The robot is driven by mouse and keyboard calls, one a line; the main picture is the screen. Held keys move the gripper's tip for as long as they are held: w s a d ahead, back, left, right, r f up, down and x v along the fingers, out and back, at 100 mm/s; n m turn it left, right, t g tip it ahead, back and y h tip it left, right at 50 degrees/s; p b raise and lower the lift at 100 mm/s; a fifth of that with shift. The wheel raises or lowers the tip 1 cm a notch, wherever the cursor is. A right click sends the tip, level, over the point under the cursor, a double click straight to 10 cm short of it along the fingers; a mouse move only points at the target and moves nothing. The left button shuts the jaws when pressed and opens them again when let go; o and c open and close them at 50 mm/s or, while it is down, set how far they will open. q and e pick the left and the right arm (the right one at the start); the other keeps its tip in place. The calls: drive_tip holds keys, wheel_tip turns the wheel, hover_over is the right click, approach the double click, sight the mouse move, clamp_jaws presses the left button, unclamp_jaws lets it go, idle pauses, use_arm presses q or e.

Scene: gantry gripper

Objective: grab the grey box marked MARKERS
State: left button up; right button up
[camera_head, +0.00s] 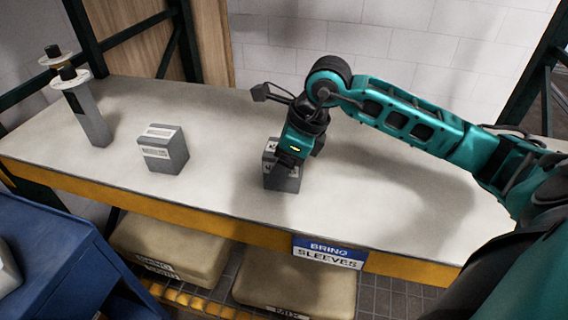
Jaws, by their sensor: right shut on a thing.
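My right gripper (289,160) is at a small grey box (283,181) near the front edge of the table, and is shut on it. The gripper and wrist cover much of this box, and its label is mostly hidden, so I cannot read it. Another grey box (165,153) with white labels stands on the table to the left, apart from the gripper; its print is too small to read surely. My left gripper is not in view.
The pale table (221,112) has an orange front edge and a blue-white sign (328,252) reading BRING SLEEVES. Large tan boxes (172,247) lie below. A blue cabinet (60,265) is front left. The right tabletop is clear beneath my arm.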

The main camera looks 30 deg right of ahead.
drive_tip(key=c, duration=0.6)
drive_tip(key=shift+c, duration=0.3)
drive_tip(key=shift+r, duration=0.15)
